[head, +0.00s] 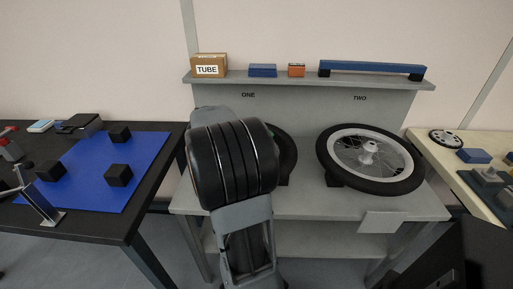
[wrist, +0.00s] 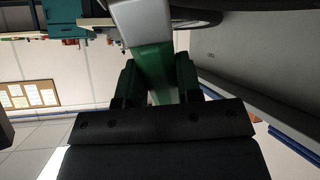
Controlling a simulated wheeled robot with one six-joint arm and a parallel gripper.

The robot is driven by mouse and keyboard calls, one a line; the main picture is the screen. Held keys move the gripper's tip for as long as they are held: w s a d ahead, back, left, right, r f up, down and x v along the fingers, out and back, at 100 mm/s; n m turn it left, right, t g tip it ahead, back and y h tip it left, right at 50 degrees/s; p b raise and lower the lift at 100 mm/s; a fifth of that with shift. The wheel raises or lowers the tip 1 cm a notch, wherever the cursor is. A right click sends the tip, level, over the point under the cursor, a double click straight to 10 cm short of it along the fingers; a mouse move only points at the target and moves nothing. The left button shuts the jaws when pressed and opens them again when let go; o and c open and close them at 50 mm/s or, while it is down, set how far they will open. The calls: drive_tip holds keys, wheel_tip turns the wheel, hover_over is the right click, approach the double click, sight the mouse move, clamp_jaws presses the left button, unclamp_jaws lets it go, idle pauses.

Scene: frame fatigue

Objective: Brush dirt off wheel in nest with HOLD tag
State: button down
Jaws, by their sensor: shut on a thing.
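In the head view, a spoked wheel (head: 370,160) with a black tyre and silver hub leans in the nest marked TWO. Another wheel (head: 286,155) is at ONE, mostly hidden behind my arm; only its dark right edge shows. A small plain grey plate (head: 378,222) hangs at the stand's front below TWO; I read no writing on it, and no HOLD tag is legible. My gripper (wrist: 158,80) shows in the wrist view, shut on a green-and-pale-grey tool (wrist: 152,66), possibly the brush. Its bristles are not visible. In the head view my arm hides the gripper.
The grey stand's shelf (head: 450,88) holds a TUBE box (head: 208,70), a blue box (head: 262,71), an orange box (head: 296,71) and a blue bar (head: 370,69). A black table with a blue mat (head: 90,185) stands left, a pale table (head: 440,160) right.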

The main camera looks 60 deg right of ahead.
drive_tip(key=shift+w+a, duration=0.45)
drive_tip(key=shift+w, duration=0.3)
drive_tip(key=shift+s+d+b, duration=0.3)
drive_tip(key=shift+s+b, duration=0.1)
drive_tip(key=shift+s, duration=0.1)
drive_tip(key=shift+s+d+b, duration=0.3)
drive_tip(key=shift+s+b, duration=0.05)
drive_tip(key=shift+s, duration=0.15)
drive_tip(key=shift+w+a+f, duration=0.1)
drive_tip(key=shift+w+a, duration=0.2)
drive_tip(key=shift+w, duration=0.2)
drive_tip(key=shift+w+a, duration=0.3)
drive_tip(key=shift+w, duration=0.2)
drive_tip(key=shift+s+d+b, duration=0.3)
drive_tip(key=shift+s+b, duration=0.15)
drive_tip(key=shift+s, duration=0.05)
drive_tip(key=shift+s+d+b, duration=0.25)
drive_tip(key=shift+s+b, duration=0.15)
drive_tip(key=shift+s, duration=0.05)
drive_tip(key=shift+w+a, duration=0.3)
drive_tip(key=shift+w, duration=0.2)
drive_tip(key=shift+w+a, duration=0.3)
drive_tip(key=shift+w, duration=0.2)
drive_tip(key=shift+r+p, duration=1.35)
drive_tip(key=shift+r, duration=1.75)
